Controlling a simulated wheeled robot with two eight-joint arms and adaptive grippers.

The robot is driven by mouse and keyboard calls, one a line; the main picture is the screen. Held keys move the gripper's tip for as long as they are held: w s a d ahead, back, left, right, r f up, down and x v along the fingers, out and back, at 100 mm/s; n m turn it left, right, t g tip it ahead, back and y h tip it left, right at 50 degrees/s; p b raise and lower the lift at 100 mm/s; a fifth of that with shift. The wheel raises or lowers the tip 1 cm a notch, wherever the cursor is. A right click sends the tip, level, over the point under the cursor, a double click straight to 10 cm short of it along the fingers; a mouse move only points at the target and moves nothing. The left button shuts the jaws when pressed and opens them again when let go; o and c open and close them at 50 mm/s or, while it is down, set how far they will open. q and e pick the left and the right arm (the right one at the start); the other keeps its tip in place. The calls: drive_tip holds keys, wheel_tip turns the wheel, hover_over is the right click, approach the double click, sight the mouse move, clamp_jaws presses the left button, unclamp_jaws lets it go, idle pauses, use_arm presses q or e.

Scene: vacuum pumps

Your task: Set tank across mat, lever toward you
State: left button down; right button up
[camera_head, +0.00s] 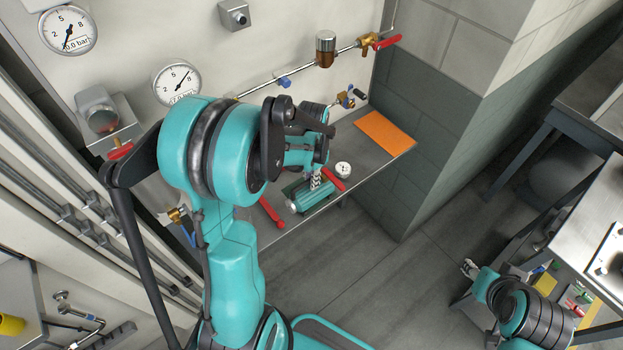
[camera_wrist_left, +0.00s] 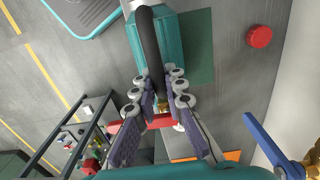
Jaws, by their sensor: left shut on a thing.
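The teal tank (camera_head: 315,196) sits low over the grey bench in the head view, with its long side slanting. It fills the top middle of the left wrist view (camera_wrist_left: 176,50). A red lever (camera_head: 333,180) and a small white gauge (camera_head: 343,169) show at its right end. The dark green mat (camera_wrist_left: 203,48) shows beside and beneath the tank; whether they touch is unclear. My left gripper (camera_head: 316,180) is over the tank, its fingers (camera_wrist_left: 166,108) closed on the tank's black handle (camera_wrist_left: 150,45). My right gripper (camera_head: 470,268) is far off at lower right, fingers unclear.
An orange mat (camera_head: 385,133) lies at the bench's right end. A red bar (camera_head: 270,212) is near the front edge. Behind stand wall pipes with a red-handled valve (camera_head: 380,41) and gauges (camera_head: 177,82). A blue lever (camera_wrist_left: 268,143) is near the wall.

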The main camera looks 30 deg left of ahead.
use_arm(q)
drive_tip(key=shift+f, duration=0.25)
drive_tip(key=c, duration=1.5)
unclamp_jaws()
drive_tip(key=c, duration=0.4)
drive_tip(key=shift+r, duration=0.15)
drive_tip(key=shift+r+p, duration=0.35)
drive_tip(key=shift+r, duration=0.35)
drive_tip(key=shift+r, duration=0.1)
